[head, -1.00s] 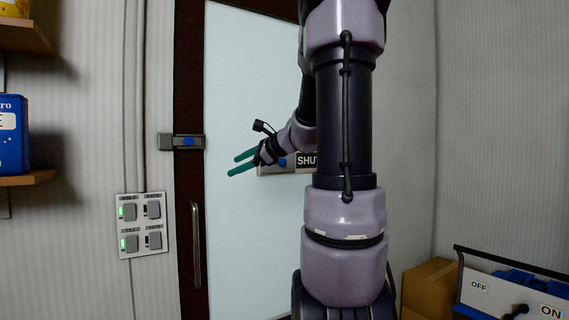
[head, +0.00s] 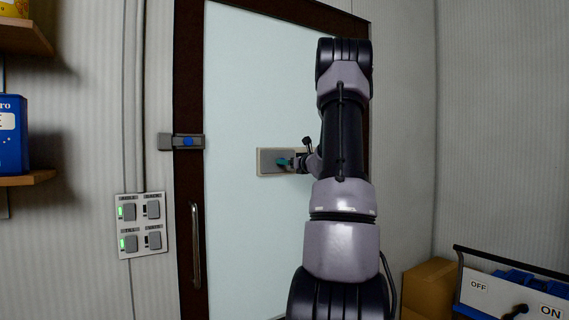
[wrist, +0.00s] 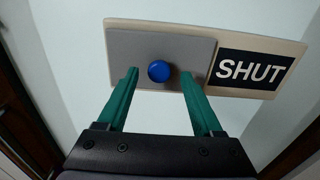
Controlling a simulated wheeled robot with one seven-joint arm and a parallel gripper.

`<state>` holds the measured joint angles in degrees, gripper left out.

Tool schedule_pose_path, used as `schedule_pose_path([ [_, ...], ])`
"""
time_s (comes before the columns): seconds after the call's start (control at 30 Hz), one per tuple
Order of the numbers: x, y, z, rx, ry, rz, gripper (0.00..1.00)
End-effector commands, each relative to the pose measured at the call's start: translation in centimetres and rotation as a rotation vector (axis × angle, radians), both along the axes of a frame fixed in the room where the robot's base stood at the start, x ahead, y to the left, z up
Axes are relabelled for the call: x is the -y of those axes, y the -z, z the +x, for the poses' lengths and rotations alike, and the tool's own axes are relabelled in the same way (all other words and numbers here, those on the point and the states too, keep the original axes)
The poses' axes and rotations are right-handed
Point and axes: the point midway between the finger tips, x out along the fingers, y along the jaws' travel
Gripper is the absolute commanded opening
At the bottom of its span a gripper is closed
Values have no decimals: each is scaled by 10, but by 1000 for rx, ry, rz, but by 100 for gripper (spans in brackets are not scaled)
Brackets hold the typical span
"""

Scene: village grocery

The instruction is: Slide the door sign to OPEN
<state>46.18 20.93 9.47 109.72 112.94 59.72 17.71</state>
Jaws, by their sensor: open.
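The door sign (head: 263,171) is a pale board on the white door (head: 245,95). In the wrist view its board (wrist: 300,49) carries a grey sliding plate (wrist: 125,50) over the left part, with a round blue knob (wrist: 159,71). The word SHUT (wrist: 249,69) shows uncovered on the right. My gripper (wrist: 159,74) is open, its two green fingers on either side of the knob with gaps between. In the head view my gripper (head: 283,162) is in front of the sign, and my arm hides the sign's right part.
A grey latch with a blue button (head: 187,142) sits on the door frame's left side, above a vertical handle (head: 196,245). A switch panel (head: 141,226) is on the left wall. A cardboard box (head: 430,285) and an OFF/ON lever panel (head: 510,295) stand lower right.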

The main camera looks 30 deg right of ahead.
Motion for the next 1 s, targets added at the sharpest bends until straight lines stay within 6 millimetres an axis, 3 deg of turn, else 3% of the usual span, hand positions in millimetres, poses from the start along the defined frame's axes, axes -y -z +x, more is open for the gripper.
schedule_pose_path([
  [0.2, 0, 0, 22, -1, 0, 0, 68],
  [0.53, 0, 0, 25, -1, 0, -1, 68],
  [0.7, 0, 0, 25, -1, 0, -1, 3],
  [1.0, 0, 0, 25, -1, -1, -1, 0],
])
